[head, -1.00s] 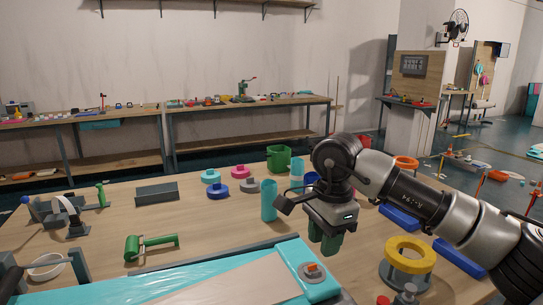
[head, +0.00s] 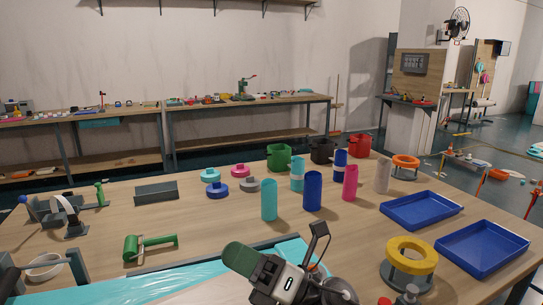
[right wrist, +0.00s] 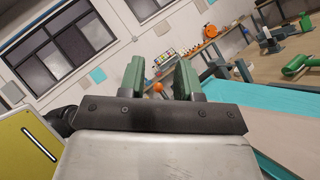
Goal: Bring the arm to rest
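My right gripper (head: 240,257) is low in the middle of the head view, over the near part of the table by the teal sheet. Its green fingers point up and left in that view. In the right wrist view the two green fingers (right wrist: 160,80) stand apart with nothing between them. Behind the gap are a wall and a distant bench. The rest of my right arm is mostly below the head view's edge. My left arm and gripper are not seen.
The wooden table holds a teal sheet (head: 190,279), a green roller (head: 150,246), a teal cylinder (head: 269,200), a blue cylinder (head: 312,191) and a pink cylinder (head: 350,183). Blue trays (head: 485,249) and a yellow ring (head: 410,251) on a stand are at right.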

